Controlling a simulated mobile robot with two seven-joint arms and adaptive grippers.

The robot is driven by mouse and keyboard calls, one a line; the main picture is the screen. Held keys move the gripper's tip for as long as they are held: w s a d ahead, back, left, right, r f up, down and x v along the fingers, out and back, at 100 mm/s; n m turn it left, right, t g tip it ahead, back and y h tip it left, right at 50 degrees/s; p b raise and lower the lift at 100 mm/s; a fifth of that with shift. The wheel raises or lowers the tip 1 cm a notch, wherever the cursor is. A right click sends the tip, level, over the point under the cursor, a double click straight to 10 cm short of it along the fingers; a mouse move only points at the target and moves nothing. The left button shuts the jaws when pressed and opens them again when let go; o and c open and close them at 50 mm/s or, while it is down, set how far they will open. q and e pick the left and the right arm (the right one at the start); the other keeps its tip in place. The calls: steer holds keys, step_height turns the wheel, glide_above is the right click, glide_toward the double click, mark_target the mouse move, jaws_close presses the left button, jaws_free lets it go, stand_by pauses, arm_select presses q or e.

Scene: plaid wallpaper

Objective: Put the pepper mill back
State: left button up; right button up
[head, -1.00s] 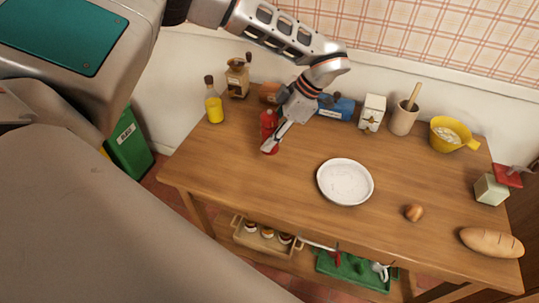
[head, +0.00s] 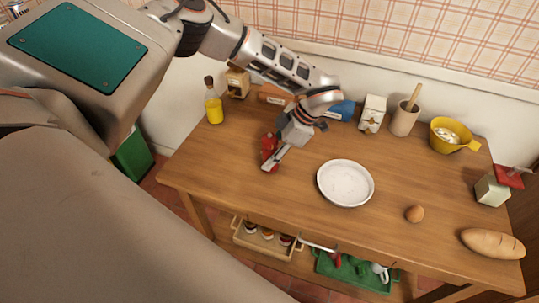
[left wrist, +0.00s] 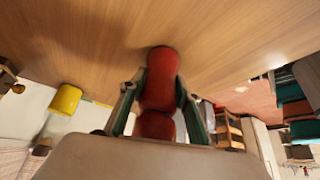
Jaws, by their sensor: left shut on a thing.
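The red pepper mill (head: 267,146) is at the left part of the wooden table, left of the white plate. My left gripper (head: 272,161) is shut on it, with a finger partly covering it in the head view. In the left wrist view the mill (left wrist: 160,85) sits between the two fingers (left wrist: 160,105), its rounded end toward the table top. I cannot tell whether the mill touches the table. My right gripper is not in view.
A white plate (head: 345,184) and an egg (head: 414,214) lie right of the mill. An oil bottle (head: 214,106), coffee grinder (head: 237,82), carton (head: 372,112), utensil crock (head: 404,121) and yellow bowl (head: 446,136) line the back. A crate (head: 249,240) and green tray (head: 338,272) are on the lower shelf.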

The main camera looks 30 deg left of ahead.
arm_select(q)
steer(key=o, duration=1.3)
steer(key=shift+f, duration=0.1)
steer(key=v, duration=1.2)
steer(key=shift+r, duration=0.2)
steer(key=shift+s+d+f, duration=0.1)
steer(key=shift+s, duration=0.05)
